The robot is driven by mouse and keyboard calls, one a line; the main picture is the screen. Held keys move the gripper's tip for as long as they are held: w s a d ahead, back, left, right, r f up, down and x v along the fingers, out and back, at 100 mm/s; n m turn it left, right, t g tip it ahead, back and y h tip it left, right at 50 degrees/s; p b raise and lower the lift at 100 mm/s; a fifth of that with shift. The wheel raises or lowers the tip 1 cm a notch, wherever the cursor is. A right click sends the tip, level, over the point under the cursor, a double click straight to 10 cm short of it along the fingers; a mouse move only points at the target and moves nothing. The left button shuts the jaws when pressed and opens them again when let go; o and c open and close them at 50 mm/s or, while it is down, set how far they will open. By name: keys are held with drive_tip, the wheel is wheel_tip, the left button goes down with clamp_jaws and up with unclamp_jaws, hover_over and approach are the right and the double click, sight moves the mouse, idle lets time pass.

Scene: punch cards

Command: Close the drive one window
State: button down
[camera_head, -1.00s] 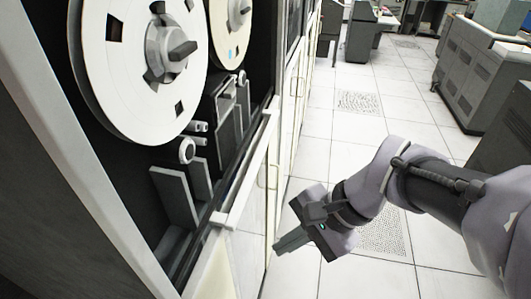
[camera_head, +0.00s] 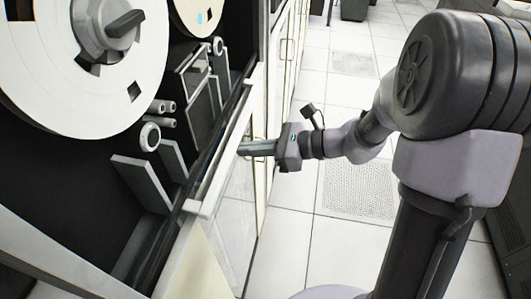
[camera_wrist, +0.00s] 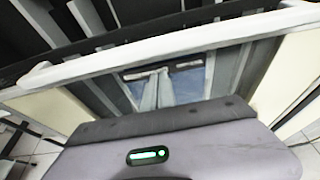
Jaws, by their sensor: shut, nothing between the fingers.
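The drive one window shows as a glossy pane (camera_head: 236,215) low on the tape drive's front, with a white bar (camera_head: 222,152) along its top edge. The drive's reel bay above the bar stands uncovered. In the wrist view the white bar (camera_wrist: 180,40) crosses the picture above the reflective pane (camera_wrist: 200,82). My gripper (camera_head: 243,149) is shut and empty. Its fingertips point left at the drive front, close to the bar, slightly on its outer side. I cannot tell whether they touch it. Pale finger shapes appear before the pane in the wrist view, mixed with reflections.
A large white tape reel (camera_head: 75,60) and part of a second reel (camera_head: 198,15) sit in the drive. White cabinets (camera_head: 288,60) continue beyond it. Open tiled floor (camera_head: 335,110) with perforated panels lies to the right, partly behind my arm.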

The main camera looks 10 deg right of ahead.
wheel_tip(320, 180, up, 3)
drive_tip(key=shift+s+d+f, duration=0.1)
drive_tip(key=shift+f, duration=0.05)
